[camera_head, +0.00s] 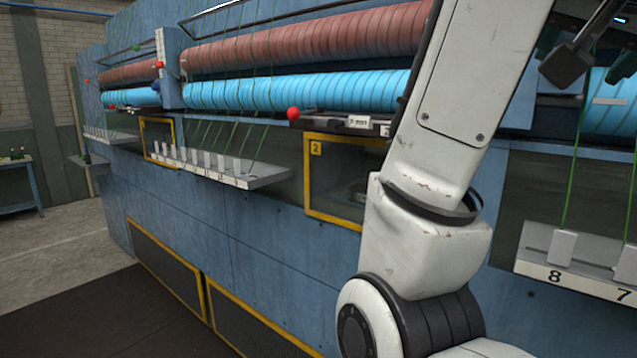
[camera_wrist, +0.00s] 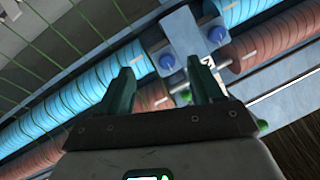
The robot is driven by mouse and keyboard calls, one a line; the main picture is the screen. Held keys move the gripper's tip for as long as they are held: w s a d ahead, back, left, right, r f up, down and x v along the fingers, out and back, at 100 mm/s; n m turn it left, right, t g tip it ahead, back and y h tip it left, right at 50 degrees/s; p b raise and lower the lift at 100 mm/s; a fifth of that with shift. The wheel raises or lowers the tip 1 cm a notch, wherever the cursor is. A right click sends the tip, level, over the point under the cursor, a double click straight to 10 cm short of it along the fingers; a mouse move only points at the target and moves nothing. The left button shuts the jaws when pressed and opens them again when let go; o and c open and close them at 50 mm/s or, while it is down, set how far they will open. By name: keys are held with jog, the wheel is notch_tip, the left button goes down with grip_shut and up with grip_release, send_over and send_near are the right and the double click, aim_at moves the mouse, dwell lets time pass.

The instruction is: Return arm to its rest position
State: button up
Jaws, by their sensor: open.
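My gripper (camera_wrist: 163,92) shows in the wrist view with its two dark green fingers spread apart. Nothing is between the fingers. Behind them are blue and red ribbed rollers and a pale bracket with blue knobs; I cannot tell the gap to them. In the head view my white arm rises in front of the machine on the right. A dark part shows at the upper right, and I cannot tell whether it belongs to my gripper.
The blue machine (camera_head: 260,235) carries a red roller (camera_head: 310,42) above a blue roller (camera_head: 300,91). A ledge (camera_head: 245,184) with several white blocks juts out, as does a numbered ledge (camera_head: 540,262) at right. A red-knobbed lever (camera_head: 293,114) sticks out. Floor (camera_head: 60,250) at left is clear.

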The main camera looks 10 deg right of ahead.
jog(key=w+f+n+g+y, duration=0.15)
jog(key=w+f, duration=0.25)
jog(key=f, duration=0.5)
jog(key=w+f+n+t, duration=0.1)
jog(key=w+f+n, duration=0.25)
jog(key=f, duration=0.55)
notch_tip(320, 180, down, 23)
jog(key=a+n+g+y+b, duration=0.1)
jog(key=a+n+g+y, duration=0.1)
jog(key=n+g, duration=0.1)
jog(key=s+f+n+g+y, duration=0.15)
jog(key=s+f, duration=0.45)
jog(key=f, duration=0.7)
jog(key=s+a+f+n+g+y, duration=0.1)
jog(key=s+a+f+g+y, duration=0.1)
jog(key=s+f, duration=0.7)
jog(key=s+a+f+n+g+y+b, duration=0.1)
jog(key=s+a+f+g, duration=0.1)
jog(key=s+f, duration=0.8)
jog(key=s+a, duration=0.1)
jog(key=s, duration=0.4)
jog(key=shift+a+f+y, duration=0.3)
jog(key=shift+y, duration=0.1)
jog(key=shift+w+r, duration=0.1)
jog(key=shift+r, duration=0.15)
